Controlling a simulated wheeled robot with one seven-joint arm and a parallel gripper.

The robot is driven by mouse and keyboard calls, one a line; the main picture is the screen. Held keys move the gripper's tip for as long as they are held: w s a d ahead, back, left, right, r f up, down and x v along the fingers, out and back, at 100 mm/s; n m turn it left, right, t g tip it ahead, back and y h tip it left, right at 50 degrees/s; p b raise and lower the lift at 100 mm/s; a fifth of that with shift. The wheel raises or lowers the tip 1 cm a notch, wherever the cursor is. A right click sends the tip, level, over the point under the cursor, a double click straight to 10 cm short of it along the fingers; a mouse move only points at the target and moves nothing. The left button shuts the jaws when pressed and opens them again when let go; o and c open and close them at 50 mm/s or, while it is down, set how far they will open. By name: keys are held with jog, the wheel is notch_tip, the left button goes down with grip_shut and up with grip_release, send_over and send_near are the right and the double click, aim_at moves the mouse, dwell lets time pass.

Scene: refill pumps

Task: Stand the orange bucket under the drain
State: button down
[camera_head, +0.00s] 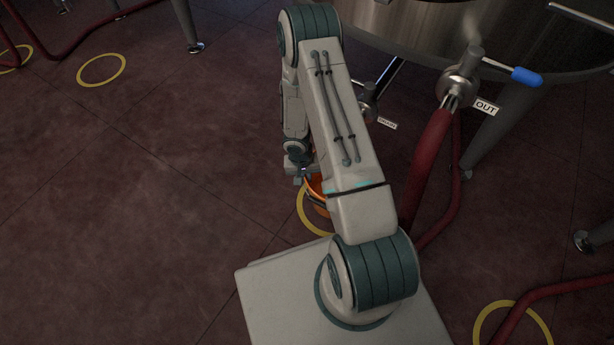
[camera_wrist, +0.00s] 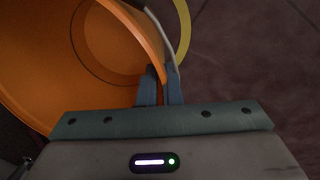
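The orange bucket (camera_head: 317,187) is mostly hidden behind my arm in the head view. In the wrist view the bucket (camera_wrist: 95,45) fills the upper left, and I look into its open top. My gripper (camera_wrist: 161,75) has one finger on each side of the bucket's wall at the rim, closed on it. A pale curved handle runs close by the right finger. The drain valve (camera_head: 368,102), with a small label (camera_head: 387,123), is under the steel tank, up and right of the bucket. I cannot tell whether the bucket touches the floor.
A yellow floor ring (camera_head: 303,215) shows beside the bucket, partly covered by it and my arm. The steel tank (camera_head: 430,40) has an outlet valve with a blue handle (camera_head: 525,76) and a red hose (camera_head: 428,165). A tank leg (camera_head: 500,125) stands at right. The left floor is open.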

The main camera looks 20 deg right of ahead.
jog(key=shift+d+f+b, duration=0.15)
jog(key=shift+f+b, duration=0.95)
jog(key=shift+f, duration=0.95)
jog(key=shift+f+b, duration=0.2)
jog(key=shift+b, duration=0.1)
jog(key=c, duration=1.6)
grip_release()
jog(key=shift+r, duration=0.15)
